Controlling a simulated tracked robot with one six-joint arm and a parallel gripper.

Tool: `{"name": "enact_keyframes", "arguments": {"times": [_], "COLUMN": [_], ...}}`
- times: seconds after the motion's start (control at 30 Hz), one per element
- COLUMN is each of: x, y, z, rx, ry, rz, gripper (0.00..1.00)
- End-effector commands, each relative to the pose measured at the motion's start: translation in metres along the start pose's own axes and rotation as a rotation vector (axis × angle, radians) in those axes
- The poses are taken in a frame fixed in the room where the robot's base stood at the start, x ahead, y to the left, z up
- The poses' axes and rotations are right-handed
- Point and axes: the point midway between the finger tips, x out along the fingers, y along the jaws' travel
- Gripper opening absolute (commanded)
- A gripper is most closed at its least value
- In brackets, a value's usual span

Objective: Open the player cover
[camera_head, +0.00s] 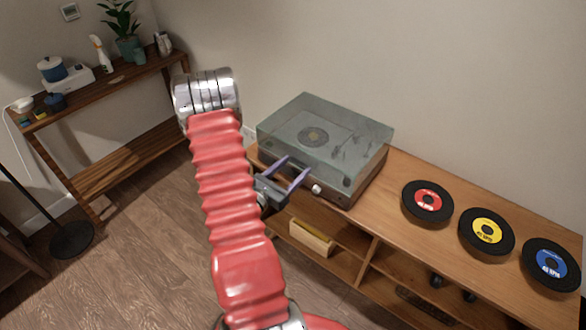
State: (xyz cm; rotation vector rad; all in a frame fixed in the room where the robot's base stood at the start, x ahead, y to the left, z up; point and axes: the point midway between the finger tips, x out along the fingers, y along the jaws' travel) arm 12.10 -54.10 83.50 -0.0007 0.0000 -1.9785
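The record player (340,188) stands at the left end of a wooden cabinet. Its clear, smoky cover (325,128) is down over the turntable, with the platter and tonearm showing through it. My gripper (295,166) is at the player's front side, its two purple fingers apart and pointing toward the cover's front edge. Nothing shows between the fingers. I cannot tell whether the fingertips touch the cover. My red arm hides the floor and part of the area left of the player.
Red (428,203), yellow (487,232) and blue (551,263) labelled records lie on the cabinet top (405,165) to the right. A shelf (120,80) with a plant and several items stands at the left. A lamp base (72,240) is on the floor.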

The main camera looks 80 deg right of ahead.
Motion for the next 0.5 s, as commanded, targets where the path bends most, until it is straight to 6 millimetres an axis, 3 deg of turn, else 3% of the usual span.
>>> {"name": "enact_keyframes", "arguments": {"times": [0.5], "x": [-0.0002], "y": [-0.0006], "z": [-0.0001], "rx": [-0.001], "ry": [0.000], "rz": [-0.001], "gripper": [0.23]}}
